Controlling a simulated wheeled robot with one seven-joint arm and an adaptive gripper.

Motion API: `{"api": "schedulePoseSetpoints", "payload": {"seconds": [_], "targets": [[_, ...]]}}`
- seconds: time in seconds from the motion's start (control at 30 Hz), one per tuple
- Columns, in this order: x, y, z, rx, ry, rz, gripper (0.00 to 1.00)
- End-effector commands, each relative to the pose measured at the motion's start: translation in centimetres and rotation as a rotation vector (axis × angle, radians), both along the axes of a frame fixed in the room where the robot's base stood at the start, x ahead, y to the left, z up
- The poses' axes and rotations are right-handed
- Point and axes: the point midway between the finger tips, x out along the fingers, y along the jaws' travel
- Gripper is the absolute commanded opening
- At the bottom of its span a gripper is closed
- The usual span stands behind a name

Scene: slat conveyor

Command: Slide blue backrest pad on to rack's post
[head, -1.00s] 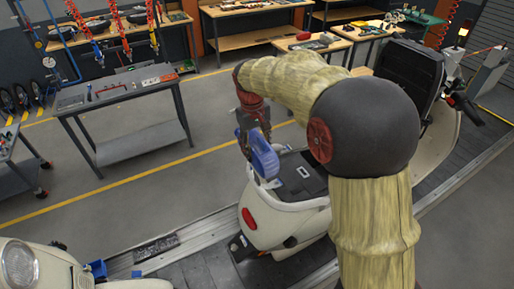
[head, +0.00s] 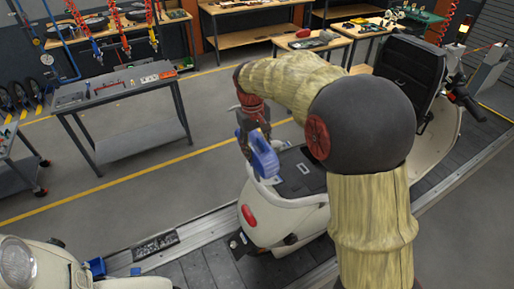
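The blue backrest pad (head: 264,160) hangs below my gripper (head: 252,135), at the rear end of the cream scooter (head: 262,212). My gripper appears closed around the pad's upper part; the fingertips are small and partly hidden by the pad. The pad is upright and slightly tilted, just above or beside the rear rack area (head: 300,170) behind the seat. The rack's post cannot be made out, and whether the pad touches it cannot be told. My arm hides the scooter's middle.
The scooter stands on the slat conveyor (head: 205,268). Another cream scooter (head: 40,262) is at the lower left, with a small blue part (head: 96,268) by it. A grey workbench (head: 120,90) stands at left. The floor between bench and conveyor is clear.

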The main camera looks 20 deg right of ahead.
Motion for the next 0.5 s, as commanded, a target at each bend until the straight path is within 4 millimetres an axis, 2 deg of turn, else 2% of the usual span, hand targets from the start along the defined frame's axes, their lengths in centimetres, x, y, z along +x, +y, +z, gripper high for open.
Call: {"api": "schedulePoseSetpoints", "payload": {"seconds": [0.5], "targets": [[0.04, -0.05, -0.46, 0.000, -0.001, 0.000, 0.11]]}}
